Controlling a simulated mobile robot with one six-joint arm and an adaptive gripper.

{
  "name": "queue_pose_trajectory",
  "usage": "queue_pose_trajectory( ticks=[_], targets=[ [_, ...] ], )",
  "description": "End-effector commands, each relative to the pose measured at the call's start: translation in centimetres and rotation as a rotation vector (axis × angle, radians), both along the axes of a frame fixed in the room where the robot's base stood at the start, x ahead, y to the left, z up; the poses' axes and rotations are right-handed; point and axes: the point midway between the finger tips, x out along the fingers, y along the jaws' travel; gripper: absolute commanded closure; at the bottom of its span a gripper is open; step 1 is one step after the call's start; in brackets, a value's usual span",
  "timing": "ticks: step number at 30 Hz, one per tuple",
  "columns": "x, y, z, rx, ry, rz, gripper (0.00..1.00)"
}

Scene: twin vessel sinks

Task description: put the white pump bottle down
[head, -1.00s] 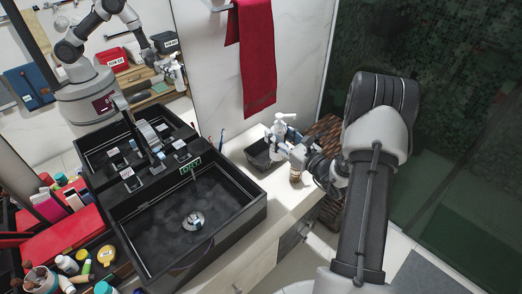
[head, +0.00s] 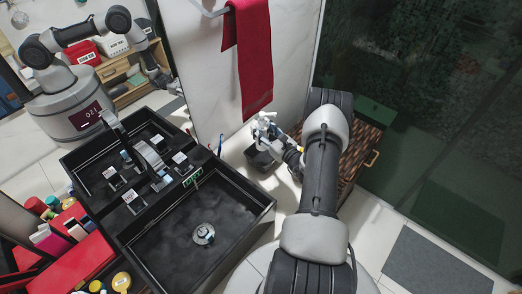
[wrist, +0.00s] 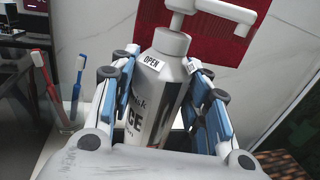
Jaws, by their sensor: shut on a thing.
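The white pump bottle (wrist: 158,85) stands nearly upright between the fingers of my gripper (wrist: 165,68) in the wrist view. The fingers are shut on its body from both sides, below the pump head. Its base is hidden behind the gripper. In the head view the bottle (head: 264,122) shows small above or behind a dark open box (head: 259,160) on the pale counter (head: 236,150). My gripper (head: 270,134) is there too, partly hidden by my arm. I cannot tell whether the bottle's base touches anything.
A black sink (head: 240,222) fills the counter's left part. A glass with toothbrushes (wrist: 62,112) stands left of the bottle. A red towel (head: 254,60) hangs on the wall behind. A woven brown cabinet (head: 352,158) stands to the right, by dark glass.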

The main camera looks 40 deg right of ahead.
Motion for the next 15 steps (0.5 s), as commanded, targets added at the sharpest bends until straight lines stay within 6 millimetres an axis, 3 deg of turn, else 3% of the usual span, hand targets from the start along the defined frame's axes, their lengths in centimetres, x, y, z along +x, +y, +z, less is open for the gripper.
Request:
queue_pose_trajectory(
  ticks=[1,6,15],
  targets=[
    [0.0,0.0,-1.6,0.001,-0.001,0.001,0.96],
    [0.0,0.0,-5.1,-0.001,-0.003,0.001,0.96],
    [0.0,0.0,-7.9,-0.001,-0.002,0.001,0.96]
  ],
)
